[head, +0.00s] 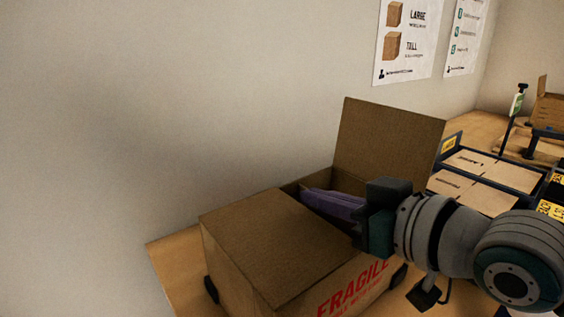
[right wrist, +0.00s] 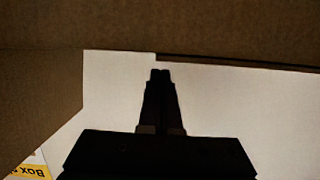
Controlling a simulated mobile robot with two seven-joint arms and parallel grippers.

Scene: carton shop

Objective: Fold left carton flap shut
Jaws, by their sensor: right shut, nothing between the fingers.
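The brown carton (head: 349,296) stands on the bench with red FRAGILE print on its front. Its left flap (head: 265,243) lies roughly level over the left part of the top. The flap on the far right (head: 390,140) stands upright. A purple item (head: 330,203) shows in the opening between them. My right gripper (head: 368,218) is over the right part of the carton, right of the left flap. In the right wrist view its fingers (right wrist: 160,76) are together and empty, with brown cardboard above and to the left. Contact with the carton cannot be told. My left gripper is out of view.
Flat cartons lie in a dark rack (head: 472,176) to the right of the carton. Another open carton (head: 547,108) and a small stand with a green sign (head: 517,103) are farther right. A pale wall with posters (head: 405,40) is behind the bench.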

